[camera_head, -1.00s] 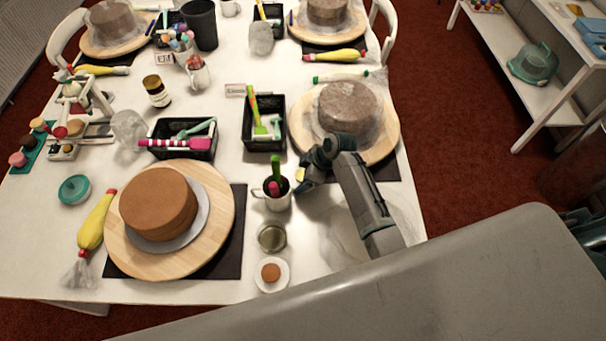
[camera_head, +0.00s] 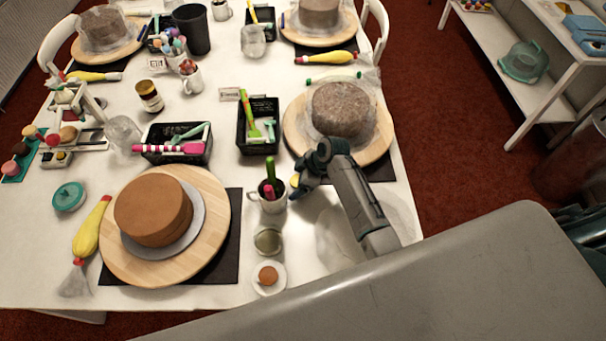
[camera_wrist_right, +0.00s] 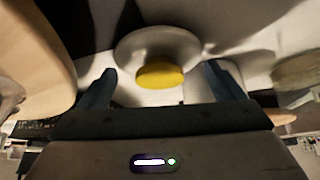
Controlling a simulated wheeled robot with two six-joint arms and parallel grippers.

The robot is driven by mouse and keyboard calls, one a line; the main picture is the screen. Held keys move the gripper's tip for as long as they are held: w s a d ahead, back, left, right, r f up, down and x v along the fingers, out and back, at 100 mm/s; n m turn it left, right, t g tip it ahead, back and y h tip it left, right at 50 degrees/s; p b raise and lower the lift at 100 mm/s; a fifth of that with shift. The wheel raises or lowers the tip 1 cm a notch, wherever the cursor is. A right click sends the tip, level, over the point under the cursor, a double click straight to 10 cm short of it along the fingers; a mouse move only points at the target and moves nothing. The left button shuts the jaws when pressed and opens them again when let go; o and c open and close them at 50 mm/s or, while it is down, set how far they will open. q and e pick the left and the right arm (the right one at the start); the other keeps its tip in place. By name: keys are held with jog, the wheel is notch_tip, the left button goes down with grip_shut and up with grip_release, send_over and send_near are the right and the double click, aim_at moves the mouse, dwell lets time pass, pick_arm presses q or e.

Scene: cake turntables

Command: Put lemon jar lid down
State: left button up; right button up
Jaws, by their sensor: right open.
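My right gripper (camera_head: 303,178) is low over the table, just right of a cup holding a green-handled and a pink tool (camera_head: 268,196). In the right wrist view, its two fingers (camera_wrist_right: 160,74) are apart. A round yellow piece (camera_wrist_right: 160,75) shows between them, in front of a pale round disc (camera_wrist_right: 150,43). I cannot tell whether this is the lemon jar lid, or whether the fingers touch it. A bit of yellow also shows beside the gripper in the head view (camera_head: 294,180). A small glass jar (camera_head: 268,240) stands below the cup. My left gripper is out of view.
A cake turntable (camera_head: 220,240) stands at front left and another (camera_head: 375,150) beyond my right gripper. A black bin (camera_head: 243,140) with tools stands behind the cup. A small saucer (camera_head: 280,283) with a brown round is near the front edge.

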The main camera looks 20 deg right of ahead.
jog(key=shift+d+r, duration=0.2)
jog(key=shift+r, duration=0.25)
jog(key=b+v, duration=0.2)
jog(key=v, duration=0.9)
jog(key=shift+r, duration=0.2)
